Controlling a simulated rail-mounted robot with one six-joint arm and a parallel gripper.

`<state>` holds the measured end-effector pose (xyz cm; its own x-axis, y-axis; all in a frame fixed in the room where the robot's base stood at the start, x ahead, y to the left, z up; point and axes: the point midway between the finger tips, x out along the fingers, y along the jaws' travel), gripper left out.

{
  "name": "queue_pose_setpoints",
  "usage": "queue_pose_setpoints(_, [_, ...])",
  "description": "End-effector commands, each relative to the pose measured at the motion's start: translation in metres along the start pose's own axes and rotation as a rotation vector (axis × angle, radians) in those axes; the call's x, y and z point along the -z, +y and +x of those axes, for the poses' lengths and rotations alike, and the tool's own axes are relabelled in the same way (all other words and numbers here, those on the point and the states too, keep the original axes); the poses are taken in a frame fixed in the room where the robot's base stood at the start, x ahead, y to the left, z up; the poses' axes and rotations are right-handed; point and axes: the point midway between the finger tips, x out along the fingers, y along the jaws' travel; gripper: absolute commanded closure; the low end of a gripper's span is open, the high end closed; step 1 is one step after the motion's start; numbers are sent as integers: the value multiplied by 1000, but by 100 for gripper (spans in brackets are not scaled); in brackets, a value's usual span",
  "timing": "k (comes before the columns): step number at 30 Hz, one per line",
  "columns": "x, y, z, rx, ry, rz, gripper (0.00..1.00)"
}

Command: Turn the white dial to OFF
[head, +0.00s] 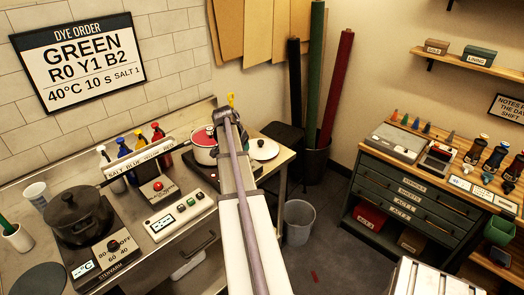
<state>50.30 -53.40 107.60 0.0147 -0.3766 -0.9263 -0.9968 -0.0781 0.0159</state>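A black hot plate (85,268) marked STEWARM stands at the left of the metal counter. A small round dial (113,246) is on its front panel, with 80, OFF, 60 and 40 printed around it. The dial is too small for me to tell its colour or where it points. A dark lidded pot (76,216) sits on this plate. My gripper's fingers cannot be made out. A small yellow bit shows at that end.
A white cup (37,194) is at the left. A grey bin (299,220) and a drawer cabinet (405,200) are at the right.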

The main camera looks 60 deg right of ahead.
Motion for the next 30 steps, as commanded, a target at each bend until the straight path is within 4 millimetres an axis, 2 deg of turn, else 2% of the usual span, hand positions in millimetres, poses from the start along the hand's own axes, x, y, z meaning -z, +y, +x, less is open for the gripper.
queue_pose_setpoints(5, [0, 0, 0, 4, 4, 40, 42])
queue_pose_setpoints(8, [-1, -1, 8, 4, 3, 39, 42])
queue_pose_setpoints(11, [-2, -1, 24, 4, 3, 39, 42])
queue_pose_setpoints(18, [-4, -1, 83, 3, 3, 38, 42])
queue_pose_setpoints(22, [-3, -2, 105, 3, 3, 37, 42])
queue_pose_setpoints(25, [-1, -1, 110, 3, 3, 37, 42])
queue_pose_setpoints(30, [0, -1, 108, 3, 3, 36, 42])
